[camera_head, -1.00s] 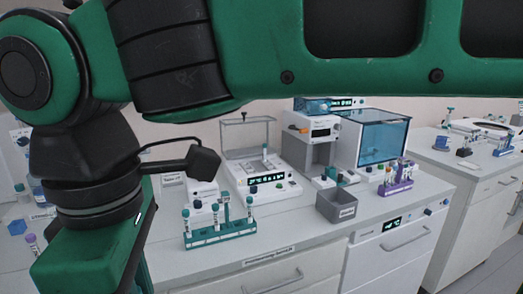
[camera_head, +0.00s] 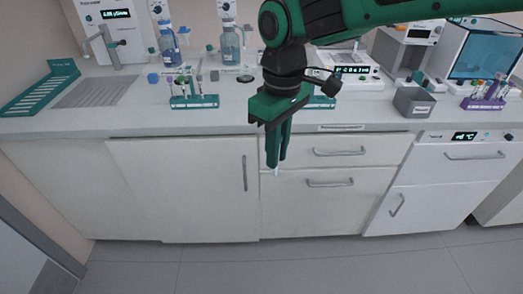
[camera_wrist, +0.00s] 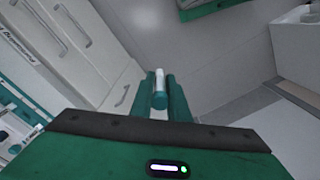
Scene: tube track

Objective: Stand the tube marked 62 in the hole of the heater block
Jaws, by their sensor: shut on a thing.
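My gripper (camera_head: 277,150) hangs in front of the bench drawers, pointing down, in the head view. It is shut on a small tube whose pale tip (camera_head: 275,172) shows just below the fingers. In the wrist view the tube (camera_wrist: 159,82) shows between the green fingers; no mark on it can be read. A white device with a lit display (camera_head: 352,73) stands on the bench to the right behind my arm. It may be the heater block; its hole cannot be made out, and my arm covers part of this area.
A teal rack with tubes (camera_head: 194,101) stands left on the bench; another teal rack (camera_head: 320,102) is partly behind my arm. A grey bin (camera_head: 413,102) and a purple rack (camera_head: 483,103) stand right. The floor ahead (camera_head: 300,262) is clear.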

